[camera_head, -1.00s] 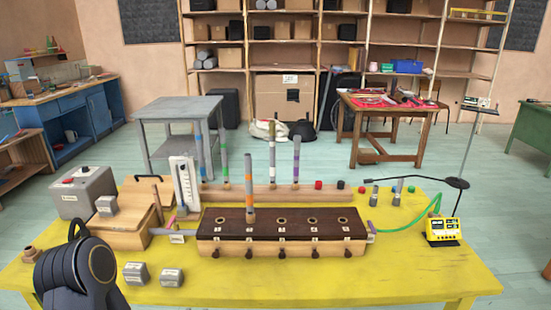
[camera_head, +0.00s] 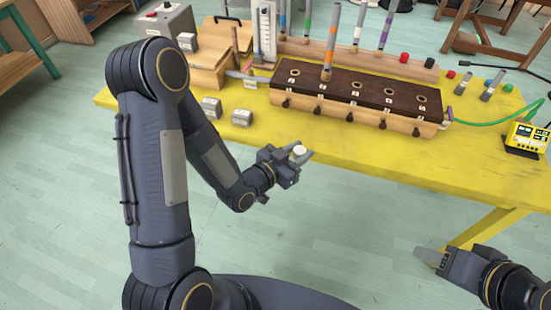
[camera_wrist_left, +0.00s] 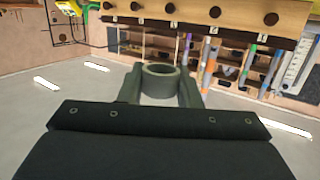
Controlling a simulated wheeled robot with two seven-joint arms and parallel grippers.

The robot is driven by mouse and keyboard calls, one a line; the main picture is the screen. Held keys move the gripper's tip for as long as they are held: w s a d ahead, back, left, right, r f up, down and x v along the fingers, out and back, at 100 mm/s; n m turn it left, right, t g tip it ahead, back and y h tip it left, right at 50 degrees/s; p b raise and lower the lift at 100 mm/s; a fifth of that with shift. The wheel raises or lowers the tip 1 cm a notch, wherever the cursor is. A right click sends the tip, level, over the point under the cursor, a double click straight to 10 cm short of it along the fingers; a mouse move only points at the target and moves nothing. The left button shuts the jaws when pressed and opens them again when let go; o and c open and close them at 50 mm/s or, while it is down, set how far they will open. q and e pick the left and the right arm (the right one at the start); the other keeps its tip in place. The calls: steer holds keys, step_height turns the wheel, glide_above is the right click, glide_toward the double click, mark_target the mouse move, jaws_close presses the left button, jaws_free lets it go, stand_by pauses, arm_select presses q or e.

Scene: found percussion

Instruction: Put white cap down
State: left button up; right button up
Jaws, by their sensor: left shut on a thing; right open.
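The white cap (camera_head: 299,150) is between the fingertips of my left gripper (camera_head: 301,155), which is shut on it. The cap is held in front of the yellow table's (camera_head: 400,165) near edge, apart from the tabletop in the picture. In the left wrist view the cap (camera_wrist_left: 160,79) shows as a shaded, hollow ring between the two fingers of the left gripper (camera_wrist_left: 160,90). My right gripper (camera_head: 432,258) is open and empty at the lower right, over the floor.
A long wooden box with a dark, holed top (camera_head: 350,90) stands on the table, with an orange-banded tube (camera_head: 330,45) upright in it. A yellow device (camera_head: 525,138) is at right. The front strip is largely clear.

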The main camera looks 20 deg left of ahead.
steer(key=shift+o, duration=1.1)
steer(key=shift+w+r, duration=0.15)
steer(key=shift+w, duration=0.05)
steer(key=w+a+r+n+g, duration=0.1)
steer(key=w+a+r+n, duration=0.15)
steer(key=w, duration=0.55)
steer(key=w+a+r+n+g, duration=0.2)
steer(key=w+a+r, duration=0.1)
steer(key=w, duration=0.5)
steer(key=w+a+f+n+h, duration=0.1)
steer(key=w+a+h, duration=0.1)
steer(key=w+a, duration=0.5)
steer(key=w+a+f+n+g+h, duration=0.15)
steer(key=w+a+f, duration=0.25)
steer(key=a, duration=0.5)
arm_select(q)
steer(key=w+d+f+m+g+h, duration=0.2)
steer(key=w+d+m+g+h, duration=0.3)
steer(key=d+m+g+h, duration=0.1)
steer(key=shift+d+f+m+g+h, duration=0.2)
steer(key=shift+d+m+g+h, duration=0.15)
steer(key=shift+d, duration=0.4)
arm_select(e)
step_height(320, 180, down, 11)
steer(key=w, duration=0.1)
steer(key=shift+w+a+f, duration=0.15)
steer(key=shift+w+a, duration=0.1)
steer(key=shift+a, duration=0.2)
